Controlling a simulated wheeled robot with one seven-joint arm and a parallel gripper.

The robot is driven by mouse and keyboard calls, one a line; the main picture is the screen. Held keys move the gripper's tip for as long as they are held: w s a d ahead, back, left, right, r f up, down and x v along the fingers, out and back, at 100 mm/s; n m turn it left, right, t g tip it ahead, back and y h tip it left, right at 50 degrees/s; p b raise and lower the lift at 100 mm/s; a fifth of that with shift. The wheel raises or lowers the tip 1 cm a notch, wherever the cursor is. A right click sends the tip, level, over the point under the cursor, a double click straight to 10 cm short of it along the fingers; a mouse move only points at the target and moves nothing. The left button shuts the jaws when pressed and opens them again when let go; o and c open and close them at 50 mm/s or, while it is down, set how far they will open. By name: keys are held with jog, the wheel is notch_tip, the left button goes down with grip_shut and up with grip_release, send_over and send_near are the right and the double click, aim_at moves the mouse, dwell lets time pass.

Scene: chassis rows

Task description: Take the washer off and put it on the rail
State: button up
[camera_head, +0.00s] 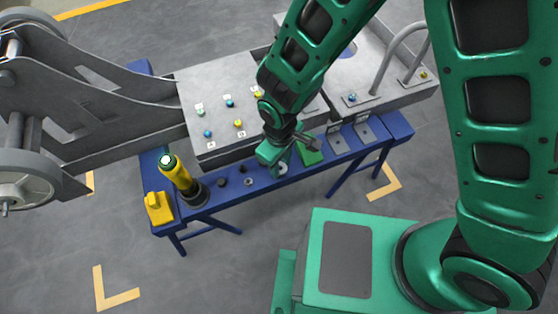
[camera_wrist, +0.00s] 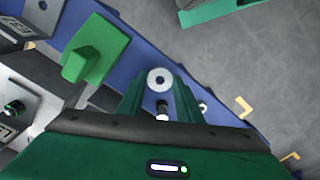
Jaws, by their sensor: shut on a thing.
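A pale round washer (camera_wrist: 160,79) with a centre hole sits between my gripper's fingertips in the wrist view. My gripper (camera_wrist: 160,90) is shut on it. In the head view my gripper (camera_head: 278,163) points down over the blue rail (camera_head: 218,199) along the chassis's near side, and the washer (camera_head: 283,168) shows as a light patch at its tip. I cannot tell whether the washer touches the rail. A small white and dark part (camera_wrist: 162,112) shows between the fingers behind the washer. The rail also runs diagonally in the wrist view (camera_wrist: 134,40).
A green block (camera_head: 312,157) stands close right of my gripper. Left along the rail are a grey ring (camera_head: 248,182), small dark parts, a yellow-black tool (camera_head: 180,175) and a yellow block (camera_head: 158,208). The grey chassis (camera_head: 205,92) behind carries several coloured, labelled studs.

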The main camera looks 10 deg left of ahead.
jog(key=shift+f, duration=0.5)
jog(key=o, duration=1)
notch_tip(320, 180, up, 11)
jog(key=shift+f, duration=0.1)
jog(key=shift+w, duration=0.1)
